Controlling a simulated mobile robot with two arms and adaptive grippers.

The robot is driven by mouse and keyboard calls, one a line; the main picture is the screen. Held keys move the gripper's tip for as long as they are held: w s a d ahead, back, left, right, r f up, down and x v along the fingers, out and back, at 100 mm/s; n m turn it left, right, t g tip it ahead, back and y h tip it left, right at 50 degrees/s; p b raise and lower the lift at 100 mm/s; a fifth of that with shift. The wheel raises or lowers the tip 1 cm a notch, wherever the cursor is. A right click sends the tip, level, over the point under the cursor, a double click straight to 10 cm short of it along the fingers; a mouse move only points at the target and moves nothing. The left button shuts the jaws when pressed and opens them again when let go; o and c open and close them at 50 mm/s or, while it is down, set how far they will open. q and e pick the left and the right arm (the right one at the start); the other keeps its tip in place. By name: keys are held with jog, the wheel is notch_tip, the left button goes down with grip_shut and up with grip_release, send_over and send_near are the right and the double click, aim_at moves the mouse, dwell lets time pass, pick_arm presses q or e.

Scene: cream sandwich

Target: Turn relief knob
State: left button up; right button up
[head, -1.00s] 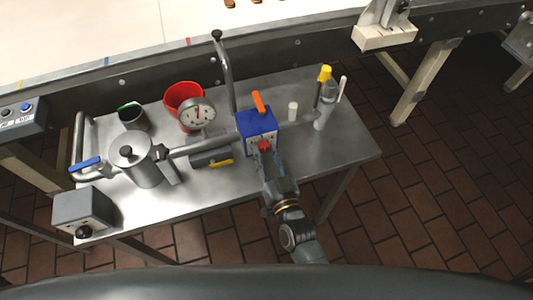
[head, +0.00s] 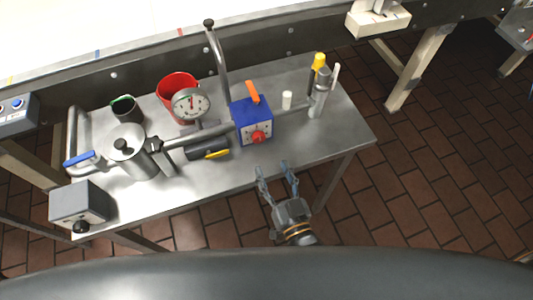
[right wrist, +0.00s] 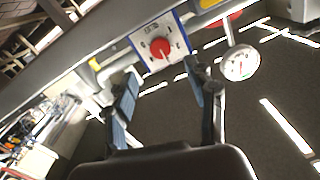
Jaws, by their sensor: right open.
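The relief knob appears to be the round red knob (head: 257,137) on the white dial face of a blue box (head: 250,113) on the steel table. In the right wrist view the red knob (right wrist: 160,48) sits on its marked plate, beyond and between my fingers. My right gripper (head: 275,168) is open and empty. It is in front of the table, apart from the knob and lower in the picture. The right wrist view also shows its two spread fingers (right wrist: 162,85). My left gripper is not in view.
The steel table (head: 310,150) also holds a pressure gauge (head: 191,104), a red bucket (head: 172,88), a metal pot (head: 133,155) and a grey box (head: 80,204). An orange lever (head: 253,92) tops the blue box. A yellow-capped fitting (head: 319,62) stands to the right.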

jog(key=shift+v, duration=1.55)
jog(key=s+d+f+n+g+h, duration=0.1)
jog(key=s+d+f+g, duration=0.15)
jog(key=f, duration=0.75)
jog(key=s+d+f+g, duration=0.2)
jog(key=s+f+g, duration=0.1)
jog(key=f, duration=0.7)
jog(key=s+d+f+n+g+h, duration=0.1)
jog(key=s+d+f+g, duration=0.15)
jog(key=f, duration=0.65)
jog(key=s+d+f+g+h, duration=0.1)
jog(key=s+d+f+g, duration=0.3)
jog(key=s, duration=0.5)
jog(key=s+d+f+m+g+h, duration=0.1)
jog(key=s+d+f+g, duration=0.3)
jog(key=s+d+f, duration=0.4)
notch_tip(320, 180, down, 3)
jog(key=shift+s+d+h, duration=0.25)
jog(key=shift+s+h, duration=0.55)
jog(key=shift+s, duration=0.3)
